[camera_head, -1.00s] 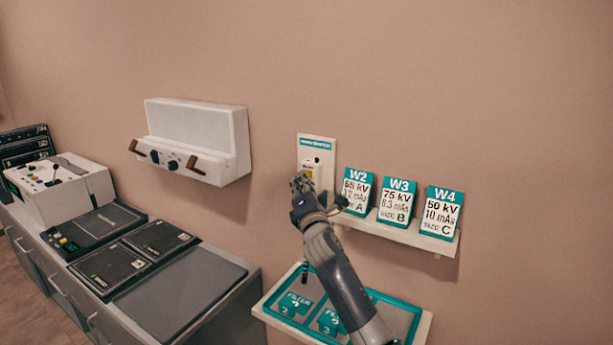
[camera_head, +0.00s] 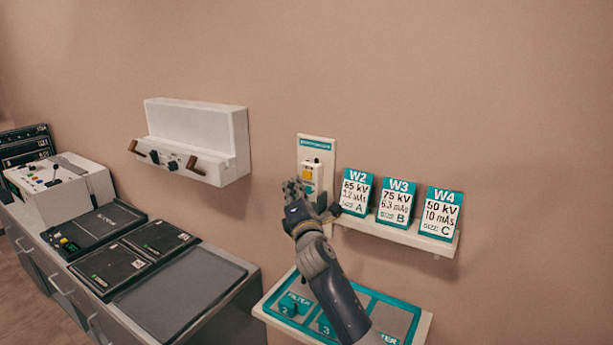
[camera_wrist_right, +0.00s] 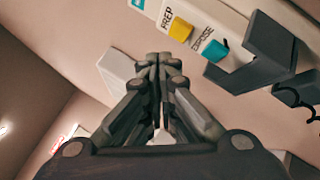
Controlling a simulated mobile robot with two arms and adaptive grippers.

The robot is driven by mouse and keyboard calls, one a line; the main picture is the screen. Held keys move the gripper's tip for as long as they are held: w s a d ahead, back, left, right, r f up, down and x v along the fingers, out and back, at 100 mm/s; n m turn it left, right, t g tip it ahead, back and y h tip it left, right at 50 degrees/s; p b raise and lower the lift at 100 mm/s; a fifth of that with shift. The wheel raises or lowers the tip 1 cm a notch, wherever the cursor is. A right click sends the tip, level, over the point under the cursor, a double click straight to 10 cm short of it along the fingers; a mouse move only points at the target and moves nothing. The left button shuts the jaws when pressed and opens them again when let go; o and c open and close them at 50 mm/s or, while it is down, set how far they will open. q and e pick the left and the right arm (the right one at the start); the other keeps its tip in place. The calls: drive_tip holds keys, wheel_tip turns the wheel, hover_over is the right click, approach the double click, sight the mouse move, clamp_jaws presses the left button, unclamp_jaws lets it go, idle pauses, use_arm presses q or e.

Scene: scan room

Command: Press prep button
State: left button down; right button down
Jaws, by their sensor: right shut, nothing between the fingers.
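The prep button is the yellow button (camera_wrist_right: 181,29) beside the "PREP" label in the right wrist view. It also shows as a small yellow spot (camera_head: 307,174) on the hand switch on the wall in the head view. A teal button (camera_wrist_right: 215,50) beside the "EXPOSE" label sits next to it. My right gripper (camera_wrist_right: 161,58) is shut and empty. Its fingertips are to the left of and below the yellow button in the wrist view, apart from it in the picture. In the head view the right gripper (camera_head: 293,189) is just in front of and below the hand switch. My left gripper is not in view.
A dark grey bracket (camera_wrist_right: 262,50) juts out near the buttons. A shelf (camera_head: 398,234) with cards W2, W3 and W4 is to the right. A teal-lined tray (camera_head: 262,307) with filters lies below. A white wall unit (camera_head: 200,128) and a grey counter (camera_head: 243,283) are at left.

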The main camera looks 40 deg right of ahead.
drive_tip(key=shift+s+a, duration=0.35)
drive_tip(key=shift+a, duration=0.5)
drive_tip(key=shift+s+a, duration=0.35)
drive_tip(key=shift+a, duration=0.45)
